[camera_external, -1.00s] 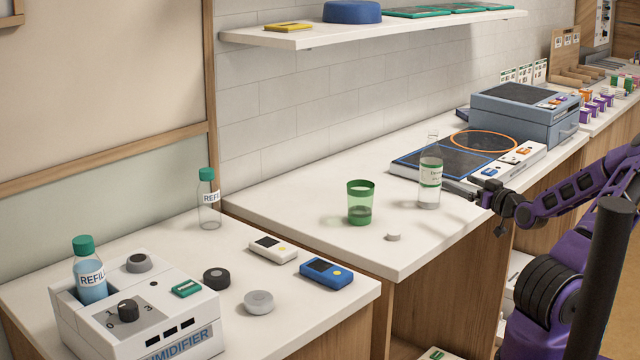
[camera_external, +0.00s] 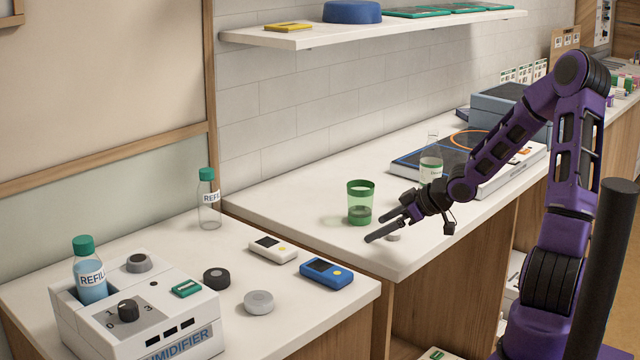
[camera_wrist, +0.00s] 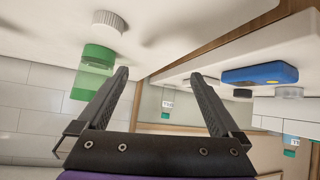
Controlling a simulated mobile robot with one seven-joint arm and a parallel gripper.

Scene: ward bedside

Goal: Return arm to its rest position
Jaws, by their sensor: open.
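My gripper (camera_external: 377,228) is open and empty, held in the air above the front of the counter. It points left, just right of the green cup (camera_external: 361,203), and does not appear to hold anything. In the wrist view my gripper's two fingers (camera_wrist: 160,88) are spread apart with nothing between them. The green cup (camera_wrist: 92,72) and a white round cap (camera_wrist: 109,22) show left of the fingers. In the external view the white cap (camera_external: 393,236) is partly hidden behind the gripper. The clear labelled bottle (camera_external: 431,166) stands behind my arm, partly hidden.
The humidifier (camera_external: 135,310) holds a refill bottle (camera_external: 91,279) at front left. A blue device (camera_external: 326,274), a white device (camera_external: 273,249) and another refill bottle (camera_external: 209,205) stand on the left counter. A flat panel (camera_external: 410,160) lies behind my arm. A shelf (camera_external: 400,25) hangs above.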

